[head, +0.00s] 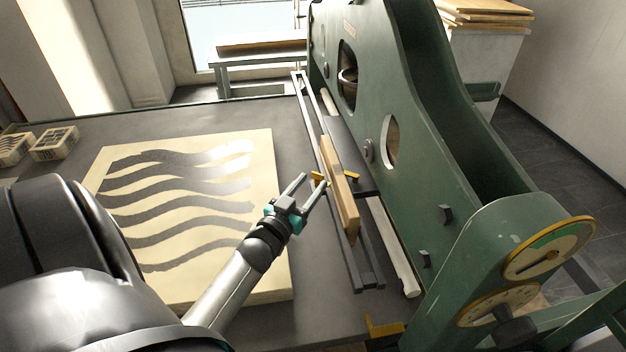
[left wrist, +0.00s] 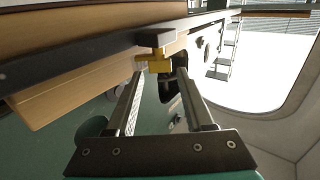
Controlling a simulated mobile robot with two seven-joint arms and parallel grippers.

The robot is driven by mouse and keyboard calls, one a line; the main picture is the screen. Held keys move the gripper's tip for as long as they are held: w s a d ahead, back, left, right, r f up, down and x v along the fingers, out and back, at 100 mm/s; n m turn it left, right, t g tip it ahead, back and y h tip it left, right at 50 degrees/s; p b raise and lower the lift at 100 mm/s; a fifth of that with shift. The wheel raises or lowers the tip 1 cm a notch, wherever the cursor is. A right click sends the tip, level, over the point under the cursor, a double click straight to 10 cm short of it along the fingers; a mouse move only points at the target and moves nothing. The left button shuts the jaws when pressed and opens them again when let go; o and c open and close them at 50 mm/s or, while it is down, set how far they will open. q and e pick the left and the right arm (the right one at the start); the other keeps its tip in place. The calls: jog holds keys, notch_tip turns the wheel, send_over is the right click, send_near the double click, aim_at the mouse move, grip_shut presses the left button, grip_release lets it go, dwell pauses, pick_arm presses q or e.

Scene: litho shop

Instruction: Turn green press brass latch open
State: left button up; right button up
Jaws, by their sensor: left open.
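The brass latch (head: 318,177) is a small yellow piece at the near side of the green press (head: 440,140), beside a wooden bar (head: 340,185) and dark rails. In the left wrist view the latch (left wrist: 155,61) is a short yellow block under a dark rail. My left gripper (head: 312,183) is open and empty, its fingertips close to the latch. In the left wrist view the latch lies between and just beyond the fingertips (left wrist: 160,76). Contact cannot be told. My right gripper is out of view.
A pale block with dark wavy stripes (head: 180,200) lies on the grey table (head: 300,325) under my left arm. Small printed blocks (head: 55,142) sit at the far left. Another yellow bracket (head: 383,328) is at the table's front edge. Two round dials (head: 550,250) are on the press.

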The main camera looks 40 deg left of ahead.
pick_arm(q)
jog(key=shift+x, duration=0.95)
jog(key=shift+c, duration=0.4)
grip_shut()
